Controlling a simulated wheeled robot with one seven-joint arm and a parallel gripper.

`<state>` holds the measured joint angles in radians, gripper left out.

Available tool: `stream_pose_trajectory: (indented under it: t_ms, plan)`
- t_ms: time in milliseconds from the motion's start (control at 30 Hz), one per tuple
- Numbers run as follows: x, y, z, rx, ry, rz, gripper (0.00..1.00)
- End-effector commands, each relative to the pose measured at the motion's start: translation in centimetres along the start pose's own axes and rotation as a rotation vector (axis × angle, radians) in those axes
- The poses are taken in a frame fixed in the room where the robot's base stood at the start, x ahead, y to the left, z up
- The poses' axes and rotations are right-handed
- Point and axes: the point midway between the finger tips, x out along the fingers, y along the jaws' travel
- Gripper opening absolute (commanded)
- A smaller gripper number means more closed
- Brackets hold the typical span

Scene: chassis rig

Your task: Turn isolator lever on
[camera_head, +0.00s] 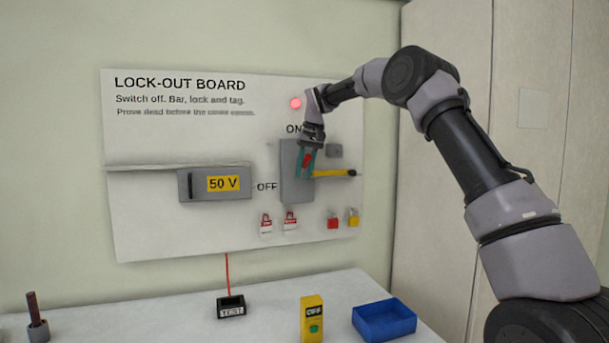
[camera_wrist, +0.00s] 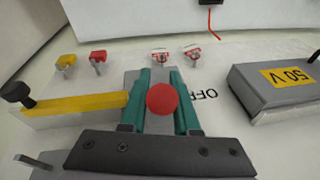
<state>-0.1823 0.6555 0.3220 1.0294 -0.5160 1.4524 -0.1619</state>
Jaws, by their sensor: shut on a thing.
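The isolator is a grey box (camera_head: 297,190) on the lock-out board, with ON above it and OFF to its left. Its lever ends in a round red knob (camera_wrist: 162,99), seen end-on in the wrist view. My gripper (camera_head: 305,165) is at the upper part of the box, below the ON label, reaching in from above. In the wrist view its teal fingers (camera_wrist: 163,102) are shut on the red knob, one on each side. The lever's shaft is hidden behind the knob and fingers, so its exact angle cannot be told.
A yellow bar (camera_head: 334,173) with a black end knob sticks out right, close to my fingers. A red lamp (camera_head: 295,103) glows above. The 50 V box (camera_head: 215,184) is left; tags (camera_head: 290,222) and padlocks (camera_head: 333,221) hang below. A blue tray (camera_head: 384,320) stands on the bench.

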Motion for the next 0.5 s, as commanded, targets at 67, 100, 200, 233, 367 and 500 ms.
stream_pose_trajectory:
  t_ms: [67,100,200,233,367,500]
  plan:
    - [0.08,-0.03,-0.06,0.004,-0.025,0.004,0.00]
    - [0.00,-0.05,-0.06,0.005,-0.035,0.006,0.00]
    - [-0.05,-0.04,-0.07,0.008,-0.055,0.008,0.00]
    - [-0.07,-0.03,-0.06,0.009,-0.060,0.009,0.00]
    - [-0.13,0.00,-0.04,0.010,-0.070,0.011,0.00]
    - [-0.13,0.01,-0.01,0.010,-0.074,0.011,0.00]
